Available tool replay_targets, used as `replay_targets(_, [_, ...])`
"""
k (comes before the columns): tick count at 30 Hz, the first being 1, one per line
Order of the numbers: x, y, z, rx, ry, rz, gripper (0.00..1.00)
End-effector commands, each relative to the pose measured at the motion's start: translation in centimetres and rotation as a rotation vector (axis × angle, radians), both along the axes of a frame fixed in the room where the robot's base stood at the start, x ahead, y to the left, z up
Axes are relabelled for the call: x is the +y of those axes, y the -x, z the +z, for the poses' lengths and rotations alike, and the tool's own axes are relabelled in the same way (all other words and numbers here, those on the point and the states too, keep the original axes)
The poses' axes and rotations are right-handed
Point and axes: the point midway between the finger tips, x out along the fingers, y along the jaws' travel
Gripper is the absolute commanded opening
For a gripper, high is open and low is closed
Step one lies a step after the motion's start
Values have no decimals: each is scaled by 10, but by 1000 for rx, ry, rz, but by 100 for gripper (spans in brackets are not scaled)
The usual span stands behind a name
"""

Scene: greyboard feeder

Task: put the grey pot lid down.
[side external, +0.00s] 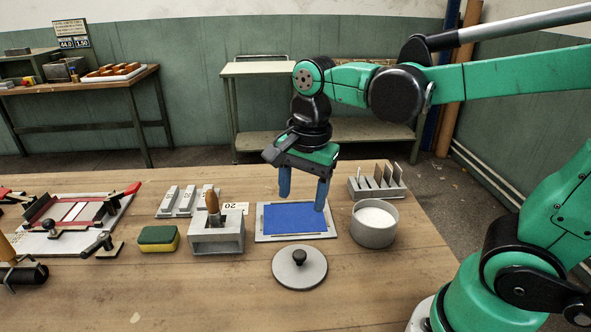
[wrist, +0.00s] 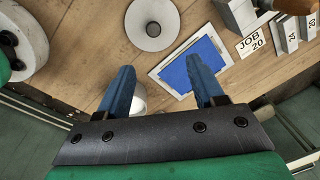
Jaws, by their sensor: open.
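The grey pot lid (side external: 300,268) lies flat on the wooden table, its dark knob upward, in front of the blue-topped plate. It also shows at the top of the wrist view (wrist: 141,29). My gripper (side external: 303,202) is open and empty, its two blue fingers pointing down above the blue-topped plate (side external: 270,238), behind the lid and apart from it. In the wrist view the open fingers (wrist: 160,66) have nothing between them. The round grey pot (side external: 374,238) stands right of the plate with pale contents and no lid on it; the wrist view shows only a sliver.
A slotted rack (side external: 376,190) stands behind the pot. Left of the plate are a grey block (side external: 217,242) holding a wooden-handled tool, a "20" card (side external: 234,208) and a green-yellow sponge (side external: 158,239). The table in front of the lid is clear.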

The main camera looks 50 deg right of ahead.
Motion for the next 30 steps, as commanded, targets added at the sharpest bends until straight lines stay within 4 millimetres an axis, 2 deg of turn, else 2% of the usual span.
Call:
replay_targets(6, [-7,7,-3,-266,149,657,61])
replay_targets(9, [-10,8,-5,-359,268,926,61])
replay_targets(12, [-12,9,-6,-418,379,1118,61])
replay_targets(18, [-13,8,-6,-452,477,1268,61])
replay_targets(30, [-13,8,-6,-450,477,1270,61])
